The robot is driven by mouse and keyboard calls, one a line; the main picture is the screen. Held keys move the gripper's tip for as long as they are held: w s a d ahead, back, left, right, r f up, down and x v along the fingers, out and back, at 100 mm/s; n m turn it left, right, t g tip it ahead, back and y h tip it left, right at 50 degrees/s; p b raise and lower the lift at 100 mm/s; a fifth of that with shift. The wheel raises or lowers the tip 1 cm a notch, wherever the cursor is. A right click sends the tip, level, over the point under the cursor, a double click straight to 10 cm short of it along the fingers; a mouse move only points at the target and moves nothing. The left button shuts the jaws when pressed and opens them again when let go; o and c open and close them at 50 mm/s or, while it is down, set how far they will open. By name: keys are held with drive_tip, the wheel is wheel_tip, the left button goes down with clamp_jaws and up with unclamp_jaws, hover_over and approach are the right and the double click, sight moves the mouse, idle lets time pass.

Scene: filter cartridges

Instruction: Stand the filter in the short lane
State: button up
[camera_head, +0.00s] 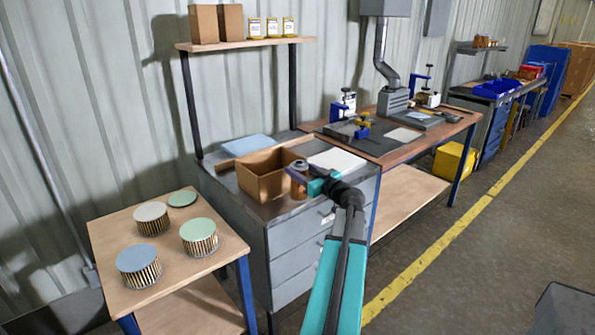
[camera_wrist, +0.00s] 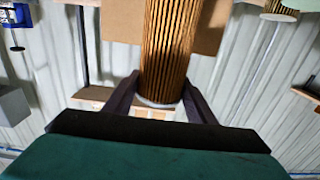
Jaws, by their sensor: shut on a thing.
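My gripper (camera_head: 303,177) is shut on a brown pleated filter (camera_head: 298,188) with a grey end, beside the open cardboard box in the head view. In the wrist view, the pleated filter (camera_wrist: 172,45) sits between the two dark fingers (camera_wrist: 160,98), and its pale end cap shows. Whether the filter touches the box or the cabinet top cannot be told. No lane can be made out; the inside of the cardboard box (camera_head: 262,182) is mostly hidden by its walls.
The box stands on a grey drawer cabinet (camera_head: 300,258), near a blue slab (camera_head: 246,145) and a white slab (camera_head: 337,160). A wooden table (camera_head: 110,240) at left holds several round pleated filters with white, green and blue tops. A shelf (camera_head: 250,43) overhangs the cabinet's back.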

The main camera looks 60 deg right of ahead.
drive_tip(key=s+a+r+b, duration=0.1)
drive_tip(key=s+a+b, duration=0.1)
drive_tip(key=s+a, duration=0.5)
drive_tip(key=v, duration=0.3)
drive_tip(key=shift+d+b, duration=0.25)
drive_tip(key=shift+b, duration=0.15)
drive_tip(key=shift+r, duration=0.1)
idle(0.4)
